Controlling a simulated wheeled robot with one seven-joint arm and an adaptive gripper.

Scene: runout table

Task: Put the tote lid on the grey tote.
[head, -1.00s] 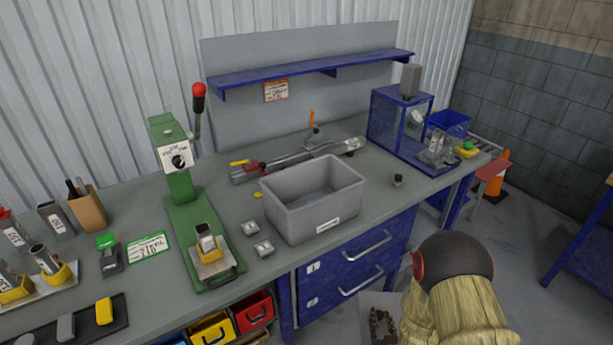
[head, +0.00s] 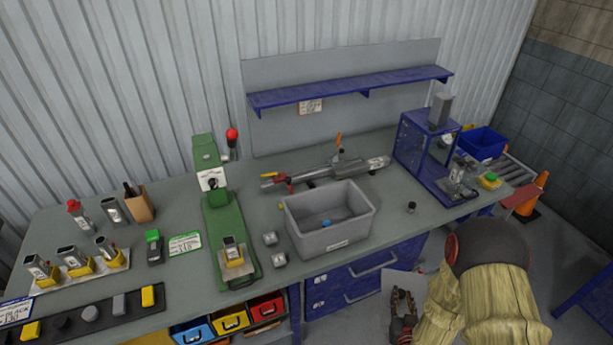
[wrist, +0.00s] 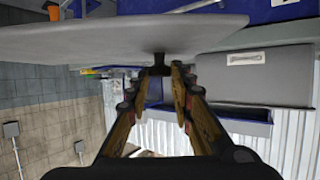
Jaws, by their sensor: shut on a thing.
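The grey tote (head: 354,228) is an open box with a pale label on its front wall. It stands on the bench to the right of the green press. It also shows in the wrist view (wrist: 290,75), at the right. The tote lid (wrist: 110,40) is a flat grey plate across the upper left of the wrist view. My gripper (wrist: 160,73) is shut on the lid's small dark knob. In the head view the lid (head: 393,284) is a pale patch in front of the bench drawers, partly hidden by my gripper (head: 402,297) and arm.
A small blue thing (head: 326,223) lies inside the tote. Two small grey blocks (head: 275,249) sit left of it. A clamp fixture (head: 325,172) lies behind it. The green press (head: 218,220) stands at left and a blue guarded machine (head: 425,155) at right. Some bench right of the tote is clear.

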